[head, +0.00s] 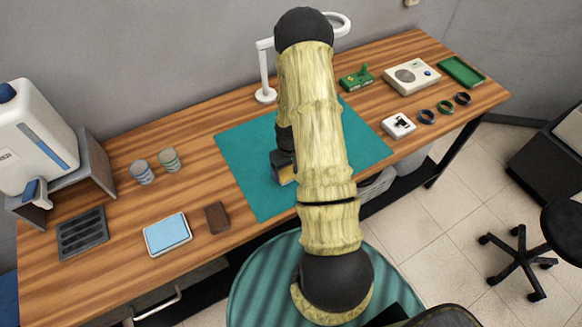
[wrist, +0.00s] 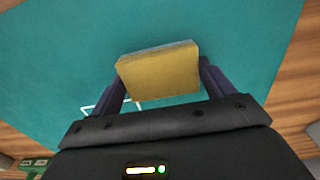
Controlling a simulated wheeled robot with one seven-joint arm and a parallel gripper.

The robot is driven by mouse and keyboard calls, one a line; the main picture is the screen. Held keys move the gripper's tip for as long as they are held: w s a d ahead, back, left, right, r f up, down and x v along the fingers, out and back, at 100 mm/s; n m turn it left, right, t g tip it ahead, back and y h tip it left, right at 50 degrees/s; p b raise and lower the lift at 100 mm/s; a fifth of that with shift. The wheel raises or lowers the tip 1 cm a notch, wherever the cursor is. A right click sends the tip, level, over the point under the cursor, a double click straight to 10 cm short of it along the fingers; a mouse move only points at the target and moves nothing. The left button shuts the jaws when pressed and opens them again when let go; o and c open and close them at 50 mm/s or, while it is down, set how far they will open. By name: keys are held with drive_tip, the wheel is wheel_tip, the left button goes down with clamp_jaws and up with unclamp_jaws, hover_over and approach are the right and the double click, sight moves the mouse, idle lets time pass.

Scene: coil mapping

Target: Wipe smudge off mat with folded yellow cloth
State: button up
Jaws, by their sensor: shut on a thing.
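The folded yellow cloth (wrist: 160,74) is held between the two fingers of my gripper (wrist: 163,85), which is shut on it. In the head view a small part of the cloth (head: 286,175) shows under my gripper (head: 284,168), over the teal mat (head: 245,160). The mat also fills most of the wrist view (wrist: 60,50). I cannot tell whether the cloth touches the mat. A white outlined mark (wrist: 95,105) shows on the mat beside the left finger. No smudge can be made out; my arm hides the middle of the mat in the head view.
A brown block (head: 217,218), a blue-topped tray (head: 168,234) and two cups (head: 168,160) stand left of the mat. A white device (head: 398,126) and dark rings (head: 427,117) lie to the right.

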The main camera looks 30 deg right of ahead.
sight(282, 174)
drive_tip(key=shift+w+a, duration=0.1)
drive_tip(key=shift+a, duration=0.9)
drive_tip(key=shift+a+r, duration=0.15)
drive_tip(key=shift+a, duration=0.1)
drive_tip(key=r+p, duration=0.2)
drive_tip(key=r, duration=0.2)
drive_tip(key=shift+a+r, duration=0.1)
drive_tip(key=shift+a, duration=0.1)
drive_tip(key=shift+d+r+p, duration=0.1)
drive_tip(key=shift+r+p, duration=1.5)
drive_tip(key=shift+r, duration=0.25)
drive_tip(key=shift+d, duration=0.2)
drive_tip(key=shift+a, duration=0.3)
drive_tip(key=shift+a+f, duration=0.15)
drive_tip(key=shift+f, duration=0.05)
drive_tip(key=w+a+f+b, duration=0.1)
drive_tip(key=a+f, duration=0.1)
drive_tip(key=a, duration=0.1)
drive_tip(key=w+a+f+b, duration=0.1)
drive_tip(key=a+f, duration=0.1)
drive_tip(key=a, duration=0.2)
drive_tip(key=w+a+f+b, duration=0.2)
drive_tip(key=a, duration=0.2)
drive_tip(key=shift+w+a, duration=0.1)
drive_tip(key=shift+a, duration=0.15)
drive_tip(key=shift+d+r, duration=0.1)
